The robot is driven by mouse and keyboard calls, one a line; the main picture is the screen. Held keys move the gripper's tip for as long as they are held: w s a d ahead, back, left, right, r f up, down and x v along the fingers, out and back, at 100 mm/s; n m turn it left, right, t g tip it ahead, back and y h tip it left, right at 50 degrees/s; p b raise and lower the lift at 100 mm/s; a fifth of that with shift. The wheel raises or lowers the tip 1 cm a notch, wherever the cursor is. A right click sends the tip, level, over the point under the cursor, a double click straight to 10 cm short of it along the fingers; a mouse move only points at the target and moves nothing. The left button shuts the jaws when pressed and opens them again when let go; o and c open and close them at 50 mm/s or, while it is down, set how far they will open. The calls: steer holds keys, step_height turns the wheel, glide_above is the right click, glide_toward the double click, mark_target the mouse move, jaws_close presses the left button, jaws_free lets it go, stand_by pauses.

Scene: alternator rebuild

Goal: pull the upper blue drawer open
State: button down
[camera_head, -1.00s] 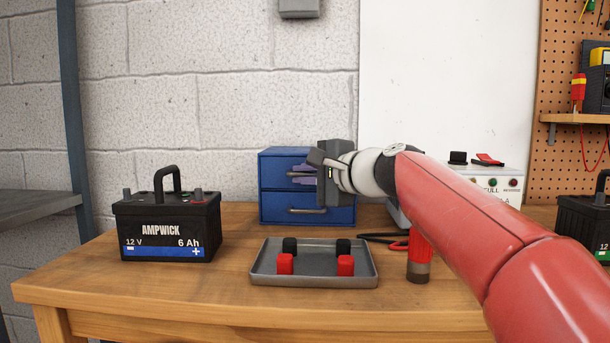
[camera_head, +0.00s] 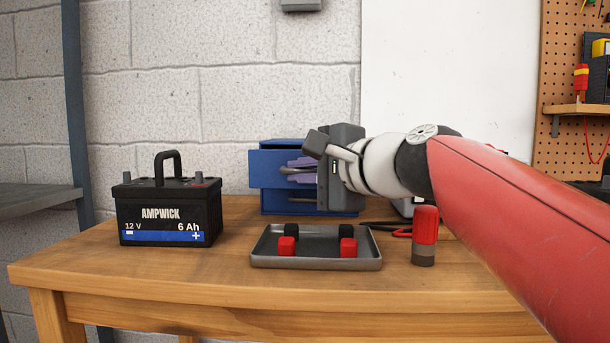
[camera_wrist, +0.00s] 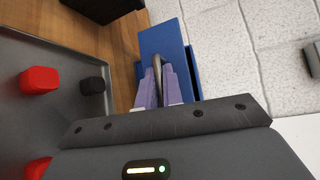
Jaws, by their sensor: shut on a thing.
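The blue drawer cabinet (camera_head: 272,203) stands at the back of the bench against the wall. Its upper drawer (camera_head: 262,170) sticks out a little past the cabinet front. My gripper (camera_head: 300,171) is shut on the upper drawer's handle. In the wrist view the purple fingers (camera_wrist: 157,88) close around the grey bar handle (camera_wrist: 157,66), with the blue drawer front (camera_wrist: 163,40) just behind it. The lower drawer stays flush, its handle (camera_head: 302,200) partly hidden by my gripper. The drawer's inside is not visible.
A grey tray (camera_head: 315,264) with red and black caps lies in front of the cabinet. A black battery (camera_head: 168,213) stands to the left. A red-topped cylinder (camera_head: 425,230) stands right of the tray. Bare bench lies between battery and tray.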

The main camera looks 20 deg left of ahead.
steer(key=c, duration=1.5)
jaws_free()
steer(key=shift+c, duration=0.2)
steer(key=v, duration=0.7)
steer(key=shift+s+d, duration=0.2)
steer(key=shift+d, duration=0.1)
